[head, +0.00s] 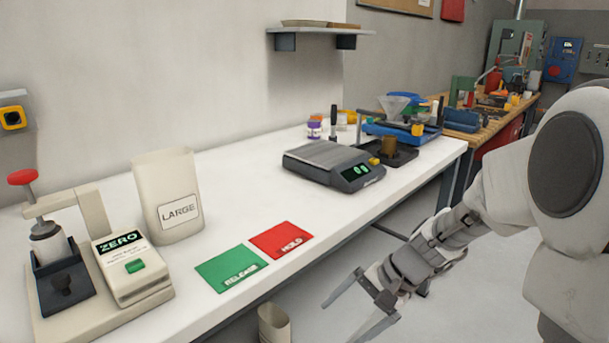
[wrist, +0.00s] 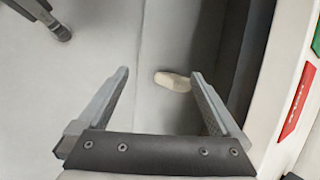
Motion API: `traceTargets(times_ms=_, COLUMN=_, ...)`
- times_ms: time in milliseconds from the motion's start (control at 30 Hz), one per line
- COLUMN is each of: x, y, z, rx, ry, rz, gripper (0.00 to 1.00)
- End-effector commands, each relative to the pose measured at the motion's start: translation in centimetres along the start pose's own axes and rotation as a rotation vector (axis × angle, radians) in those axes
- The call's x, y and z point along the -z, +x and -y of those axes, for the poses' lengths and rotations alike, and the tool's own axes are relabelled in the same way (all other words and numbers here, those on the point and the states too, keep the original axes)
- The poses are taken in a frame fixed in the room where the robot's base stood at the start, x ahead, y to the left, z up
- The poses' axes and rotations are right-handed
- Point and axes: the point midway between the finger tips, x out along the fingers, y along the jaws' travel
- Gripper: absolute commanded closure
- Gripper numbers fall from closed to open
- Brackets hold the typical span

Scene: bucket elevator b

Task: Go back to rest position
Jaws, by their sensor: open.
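My gripper (head: 352,302) hangs in front of the white bench, beyond its front edge and below the top. Its two fingers are spread apart with nothing between them. In the wrist view my gripper (wrist: 160,95) is also open and empty, pointing down at the grey floor. My arm reaches in from the right side of the head view.
The white bench (head: 110,224) holds a LARGE bin (head: 168,190), a ZERO device (head: 130,268), a green RELEASE mat (head: 230,268), a red HOLD mat (head: 281,240) and a scale (head: 325,160). A beige bin (head: 274,324) stands on the floor below the bench edge.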

Motion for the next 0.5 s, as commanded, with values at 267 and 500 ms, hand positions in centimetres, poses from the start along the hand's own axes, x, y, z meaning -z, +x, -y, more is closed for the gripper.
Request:
traceTargets(times_ms=267, x=-4.9, y=-5.3, z=-0.7, rx=-0.149, ry=-0.263, rz=-0.153, gripper=0.00)
traceTargets(times_ms=500, x=-8.5, y=-9.5, z=-2.2, rx=-0.260, ry=-0.462, rz=-0.296, gripper=0.00)
